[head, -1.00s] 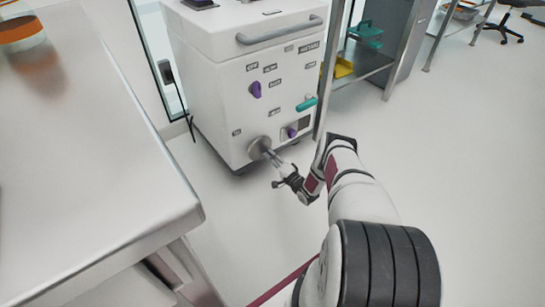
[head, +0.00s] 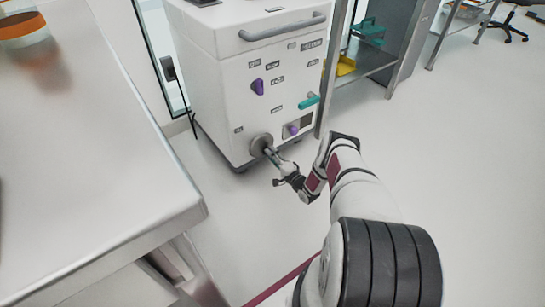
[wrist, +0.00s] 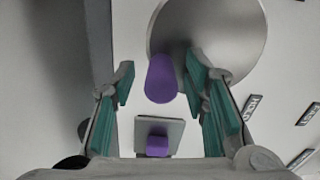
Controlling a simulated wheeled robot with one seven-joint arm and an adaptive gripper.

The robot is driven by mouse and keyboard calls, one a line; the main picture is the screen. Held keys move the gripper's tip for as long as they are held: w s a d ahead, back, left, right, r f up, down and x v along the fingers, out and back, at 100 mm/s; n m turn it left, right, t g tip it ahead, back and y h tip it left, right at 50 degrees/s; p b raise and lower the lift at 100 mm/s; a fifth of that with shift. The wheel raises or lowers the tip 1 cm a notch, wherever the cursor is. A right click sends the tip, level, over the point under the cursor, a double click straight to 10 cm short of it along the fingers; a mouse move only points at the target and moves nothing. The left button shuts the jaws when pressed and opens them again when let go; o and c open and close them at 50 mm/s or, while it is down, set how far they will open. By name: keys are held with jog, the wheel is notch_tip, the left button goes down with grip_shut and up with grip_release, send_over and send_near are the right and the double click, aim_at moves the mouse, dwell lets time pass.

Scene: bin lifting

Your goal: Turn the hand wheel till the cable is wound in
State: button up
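The hand wheel is a grey disc low on the front of a white cabinet. It shows in the head view (head: 261,144) and at the top of the wrist view (wrist: 225,45). A purple peg-like handle (wrist: 161,82) stands out from it near its edge. My gripper (wrist: 160,76) has its two teal-padded fingers apart, one on each side of the handle, with gaps visible. In the head view my gripper (head: 276,157) reaches to the front of the wheel and hides part of it. I see no cable.
The white cabinet (head: 225,110) also carries a purple knob (head: 257,86), a teal lever (head: 309,101) and a grey bar handle (head: 285,28). A white counter (head: 100,150) stands at the left. A metal shelf (head: 375,62) is to the right. The floor (head: 455,150) at the right is clear.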

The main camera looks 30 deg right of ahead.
jog(key=s, duration=1.2)
jog(key=shift+d, duration=0.2)
